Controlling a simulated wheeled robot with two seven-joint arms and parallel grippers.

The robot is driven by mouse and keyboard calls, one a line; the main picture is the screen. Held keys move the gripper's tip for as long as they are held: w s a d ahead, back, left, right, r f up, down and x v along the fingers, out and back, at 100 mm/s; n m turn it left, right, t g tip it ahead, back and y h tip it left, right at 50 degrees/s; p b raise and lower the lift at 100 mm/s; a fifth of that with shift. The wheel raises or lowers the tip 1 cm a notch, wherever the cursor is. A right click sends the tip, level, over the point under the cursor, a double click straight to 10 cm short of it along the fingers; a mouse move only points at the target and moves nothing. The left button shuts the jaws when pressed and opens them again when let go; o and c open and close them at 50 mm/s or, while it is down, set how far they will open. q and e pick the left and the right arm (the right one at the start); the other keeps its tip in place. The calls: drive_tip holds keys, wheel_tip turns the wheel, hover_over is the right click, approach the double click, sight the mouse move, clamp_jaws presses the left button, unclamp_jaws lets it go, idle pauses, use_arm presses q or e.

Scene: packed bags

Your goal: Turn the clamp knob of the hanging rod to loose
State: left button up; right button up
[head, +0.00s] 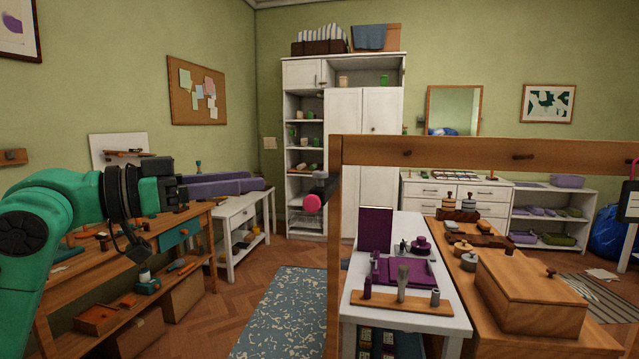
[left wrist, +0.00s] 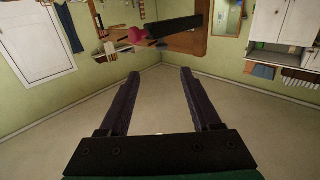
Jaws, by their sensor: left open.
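A round pink knob (head: 312,204) shows at the left end of a wooden frame. A dark bar or clamp body (head: 324,186) sits just above and beside it, against the frame's post. In the left wrist view the pink knob (left wrist: 137,35) is near the top, beyond the fingers, with the dark bar (left wrist: 178,27) beside it. My left gripper (head: 256,181) is to the left of the knob, apart from it. Its two long dark purple fingers also show in the left wrist view (left wrist: 158,72), spread with nothing between them. I cannot tell the knob's turn setting. My right gripper is out of view.
The wooden frame's top beam (head: 480,154) and post (head: 333,270) stand close on the right. Behind them, a white table (head: 400,318) holds purple items, beside a wooden box (head: 530,305). A wooden workbench (head: 75,265) is at left. Air between gripper and knob looks clear.

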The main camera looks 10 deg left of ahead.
sight(317, 172)
use_arm(q)
drive_tip(key=p+x, duration=0.5)
drive_tip(key=x, duration=0.8)
drive_tip(key=shift+w+d+r, duration=0.1)
drive_tip(key=shift+w, duration=0.2)
drive_tip(key=shift+w+d+f, duration=0.2)
drive_tip(key=shift+w+d, duration=0.1)
drive_tip(key=shift+w, duration=0.1)
drive_tip(key=shift+s, duration=0.1)
clamp_jaws()
